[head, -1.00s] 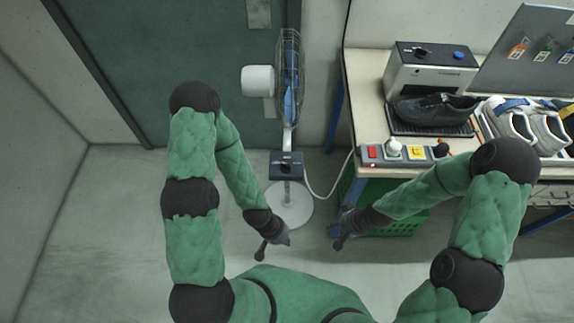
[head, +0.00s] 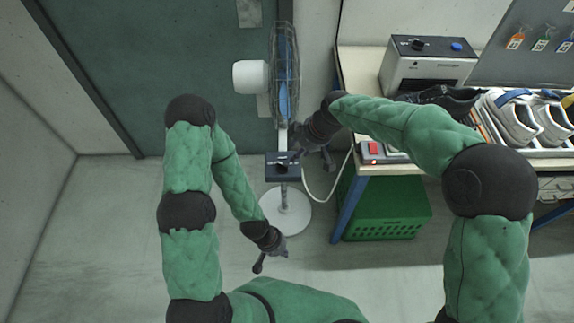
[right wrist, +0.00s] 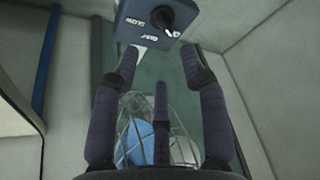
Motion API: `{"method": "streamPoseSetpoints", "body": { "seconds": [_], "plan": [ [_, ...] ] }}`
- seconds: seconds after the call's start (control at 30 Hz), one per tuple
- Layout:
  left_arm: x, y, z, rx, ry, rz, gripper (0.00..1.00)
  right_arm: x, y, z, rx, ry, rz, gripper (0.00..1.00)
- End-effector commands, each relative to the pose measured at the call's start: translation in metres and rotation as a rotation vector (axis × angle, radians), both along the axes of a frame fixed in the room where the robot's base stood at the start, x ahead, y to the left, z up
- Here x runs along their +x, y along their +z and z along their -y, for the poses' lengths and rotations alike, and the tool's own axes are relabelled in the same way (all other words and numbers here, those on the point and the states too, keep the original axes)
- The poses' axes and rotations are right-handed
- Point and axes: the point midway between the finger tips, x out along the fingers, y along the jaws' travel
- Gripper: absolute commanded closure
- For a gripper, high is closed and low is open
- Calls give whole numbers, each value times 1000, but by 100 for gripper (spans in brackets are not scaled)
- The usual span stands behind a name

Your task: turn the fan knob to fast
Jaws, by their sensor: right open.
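The fan (head: 285,85) stands against the back wall, with a dark control box (head: 283,165) on its pole. A black knob (head: 283,168) is on the box's face. In the right wrist view the box (right wrist: 148,22) is at the top, with the knob (right wrist: 170,20) bearing a white mark at its lower edge. White labels beside it appear upside down; one seems to read SLOW. My right gripper (head: 312,150) is just right of the box; in the wrist view its fingers (right wrist: 160,62) are open and empty, below the knob and apart from it. My left gripper (head: 270,262) hangs low, open and empty.
A workbench (head: 358,60) on the right bears a grey machine (head: 428,72), shoes (head: 515,118) and a button panel (head: 378,152), partly hidden by my right arm. A green crate (head: 385,210) sits beneath. A white cable (head: 325,195) runs from the box toward the bench. Floor at left is clear.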

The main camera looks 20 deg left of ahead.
Motion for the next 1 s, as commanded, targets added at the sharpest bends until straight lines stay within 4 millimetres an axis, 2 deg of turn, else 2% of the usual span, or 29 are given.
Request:
{"method": "streamPoseSetpoints", "body": {
  "seconds": [0.17, 0.6, 0.8, 1.0],
  "plan": [
    [0, -5, 0, 0, 0, 0, 100, 0, -12, -6, -2, 10, 1, 56],
    [0, -29, 0, 0, 0, 0, 100, 7, -81, -33, -2, 7, 0, 56],
    [0, -33, 0, 0, 0, 0, 100, 9, -95, -39, -1, 6, 2, 56],
    [0, -34, 0, 0, 0, 0, 100, 10, -98, -41, -1, 6, 2, 56]
  ]
}}
